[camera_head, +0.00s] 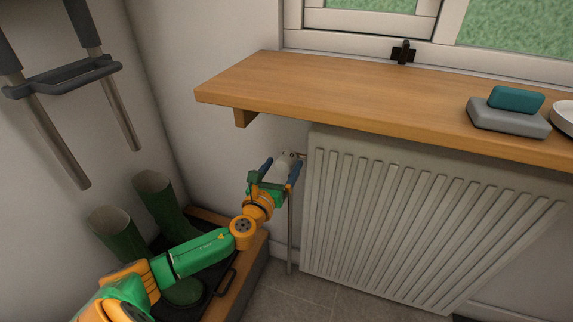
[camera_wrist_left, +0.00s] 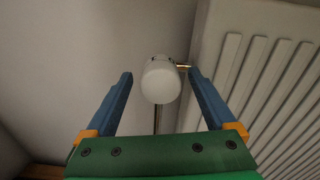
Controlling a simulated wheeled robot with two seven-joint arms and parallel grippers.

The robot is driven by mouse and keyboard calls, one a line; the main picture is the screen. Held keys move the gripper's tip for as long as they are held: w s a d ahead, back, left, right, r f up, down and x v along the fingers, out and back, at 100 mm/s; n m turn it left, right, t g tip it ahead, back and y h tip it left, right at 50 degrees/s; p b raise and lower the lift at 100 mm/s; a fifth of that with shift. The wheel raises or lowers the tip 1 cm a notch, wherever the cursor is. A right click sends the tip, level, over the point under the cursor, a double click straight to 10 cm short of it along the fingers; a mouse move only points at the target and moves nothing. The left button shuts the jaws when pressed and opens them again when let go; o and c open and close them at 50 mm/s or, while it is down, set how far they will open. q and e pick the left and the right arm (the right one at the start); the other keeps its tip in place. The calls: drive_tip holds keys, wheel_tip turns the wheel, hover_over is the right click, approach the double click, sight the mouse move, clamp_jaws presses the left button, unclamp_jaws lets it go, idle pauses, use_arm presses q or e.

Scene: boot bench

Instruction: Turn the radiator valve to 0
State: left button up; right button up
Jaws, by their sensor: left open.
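The radiator valve is a white rounded knob (camera_head: 284,160) on a thin pipe at the left end of the radiator (camera_head: 400,215), below the wooden shelf. It also shows in the left wrist view (camera_wrist_left: 160,82), near the middle. My left gripper (camera_head: 280,163) is open, with its blue fingers to either side of the knob in the picture. In the left wrist view, gaps show between the knob and both fingers (camera_wrist_left: 160,76). I cannot read any numbers on the knob. My right gripper is not in view.
The wooden shelf (camera_head: 330,92) overhangs the radiator, with a bracket (camera_head: 245,117) near the valve. A teal block on a grey one (camera_head: 508,117) and a white dish (camera_head: 563,116) lie on it. Green boots (camera_head: 160,205) stand at left below grey-handled tools (camera_head: 62,80).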

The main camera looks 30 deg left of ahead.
use_arm(q)
drive_tip(key=shift+x, duration=0.8)
drive_tip(key=c, duration=1.4)
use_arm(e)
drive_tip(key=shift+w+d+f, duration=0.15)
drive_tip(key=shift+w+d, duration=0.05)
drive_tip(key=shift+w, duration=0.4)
